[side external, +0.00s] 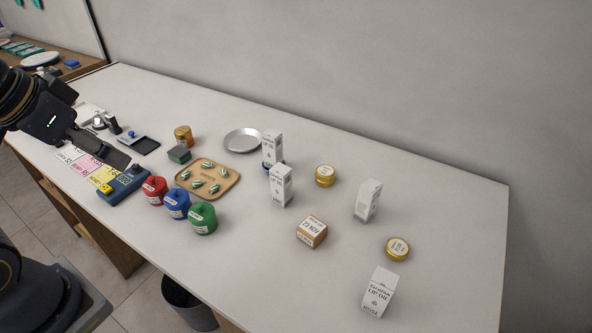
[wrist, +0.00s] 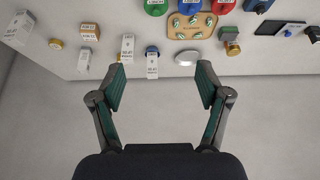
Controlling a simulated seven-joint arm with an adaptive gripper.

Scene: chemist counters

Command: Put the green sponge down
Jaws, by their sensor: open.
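The green sponge, a small block with a darker grey top (side external: 179,155), rests on the white counter between the tan tray and an amber jar. It also shows near the top right of the wrist view (wrist: 229,33). My gripper (side external: 122,160) is at the left of the side view, above the counter's left part and apart from the sponge. In the wrist view my gripper (wrist: 161,80) has its two green-padded fingers wide apart, with nothing between them.
A tan tray (side external: 181,181) holds several striped candies. Red (side external: 154,190), blue (side external: 177,205) and green (side external: 202,218) jars stand in front. A blue scale-like device (side external: 124,187) lies below my gripper. White boxes and gold tins stand rightward. The counter's back right is clear.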

